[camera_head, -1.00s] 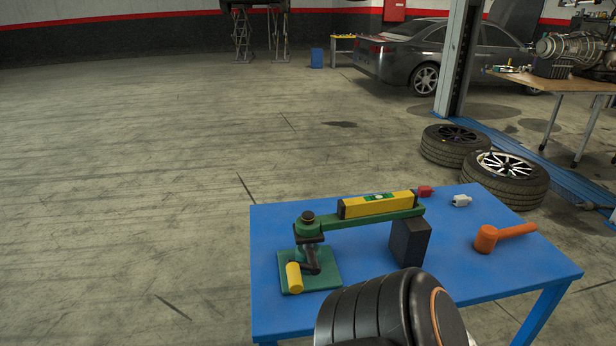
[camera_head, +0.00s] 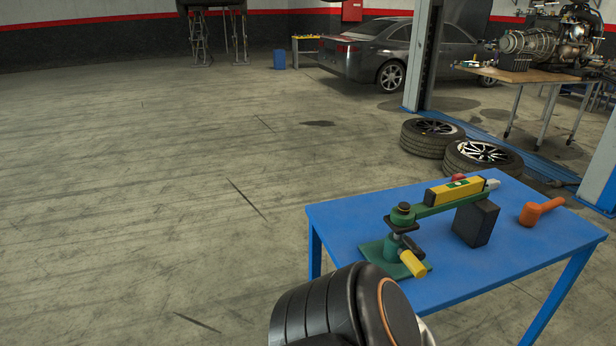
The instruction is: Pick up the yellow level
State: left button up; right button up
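The yellow level (camera_head: 455,191) lies along the top of a green bar (camera_head: 462,200) on the blue table (camera_head: 343,215). The bar belongs to a green stand with a square base and a yellow handle (camera_head: 412,263); its right part is above a dark block (camera_head: 476,221). A black rounded part of my own arm (camera_head: 340,310) is at the bottom centre, in front of the table's near left side. Neither gripper shows, and nothing touches the level.
An orange mallet (camera_head: 541,211) lies at the table's right. A red piece (camera_head: 458,177) and a whitish piece (camera_head: 492,184) are partly hidden behind the level. Two tyres (camera_head: 482,157) lie on the floor behind the table. The floor at left is clear.

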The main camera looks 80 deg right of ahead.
aim_at(450, 191)
jog(key=i+z, duration=0.2)
jog(key=z, duration=0.25)
jog(key=i+z, duration=0.2)
jog(key=z, duration=0.3)
jog(key=i+j+z, duration=0.15)
jog(key=z, duration=0.3)
jog(key=i+z, duration=0.15)
jog(key=z, duration=0.3)
jog(key=i+j+z, duration=0.15)
jog(key=z, duration=0.25)
jog(key=i+j+z, duration=0.15)
jog(key=z, duration=0.3)
jog(key=i+j+z, duration=0.2)
jog(key=j+z, duration=0.15)
jog(key=z, duration=0.15)
jog(key=i+j+z, duration=0.1)
jog(key=j+z, duration=0.35)
jog(key=l, duration=0.1)
